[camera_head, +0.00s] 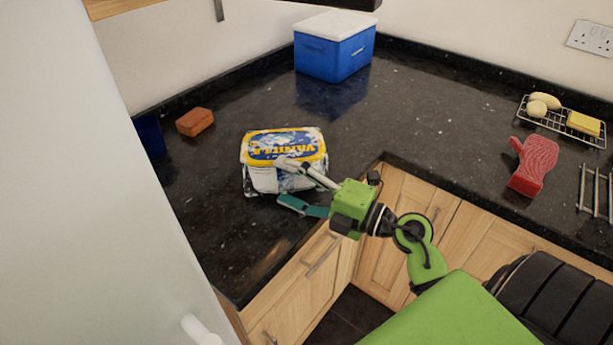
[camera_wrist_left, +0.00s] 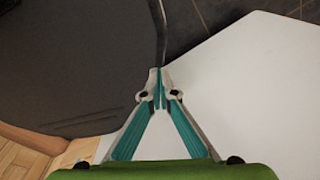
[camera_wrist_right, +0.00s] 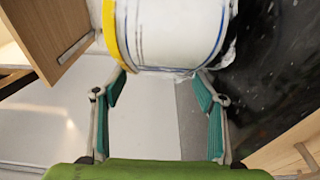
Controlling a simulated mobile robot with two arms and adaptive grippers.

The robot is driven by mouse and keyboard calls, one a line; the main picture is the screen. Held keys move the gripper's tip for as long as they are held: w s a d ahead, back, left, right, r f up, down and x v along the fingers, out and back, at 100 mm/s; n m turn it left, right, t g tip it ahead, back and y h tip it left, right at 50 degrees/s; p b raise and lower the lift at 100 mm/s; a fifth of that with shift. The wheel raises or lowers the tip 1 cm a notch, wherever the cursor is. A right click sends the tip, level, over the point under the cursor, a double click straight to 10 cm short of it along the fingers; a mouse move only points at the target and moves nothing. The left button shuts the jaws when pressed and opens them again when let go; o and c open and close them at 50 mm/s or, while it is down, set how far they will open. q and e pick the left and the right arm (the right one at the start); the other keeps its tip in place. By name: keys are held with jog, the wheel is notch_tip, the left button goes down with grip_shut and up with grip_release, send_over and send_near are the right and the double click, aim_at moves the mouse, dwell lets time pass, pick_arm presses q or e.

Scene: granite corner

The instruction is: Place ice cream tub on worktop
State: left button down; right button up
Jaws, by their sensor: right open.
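The ice cream tub (camera_head: 262,178), white with a yellow rim and blue vanilla label, appears to rest on the dark granite worktop (camera_head: 225,225). Its lettering is upside down in the head view. My right gripper (camera_head: 282,182) is open at the tub's near side, one finger in front of its upper part and one low beside it. In the right wrist view the tub (camera_wrist_right: 175,32) lies at and beyond the open fingertips; contact is unclear. My left gripper (camera_wrist_left: 160,88) shows only in its wrist view, its fingertips together, with no held object clear.
A blue cool box (camera_head: 325,58) stands at the back corner and an orange-brown block (camera_head: 195,122) at the left. A red mitt (camera_head: 534,165) and a wire rack (camera_head: 584,134) lie right. A pale panel (camera_head: 110,200) fills the left side. Worktop between is clear.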

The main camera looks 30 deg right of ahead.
jog(key=shift+s, duration=0.2)
jog(key=b+v, duration=0.2)
jog(key=v, duration=0.9)
jog(key=shift+s+d+r+b, duration=0.2)
jog(key=shift+s+r+b, duration=0.1)
jog(key=shift+r+b, duration=0.1)
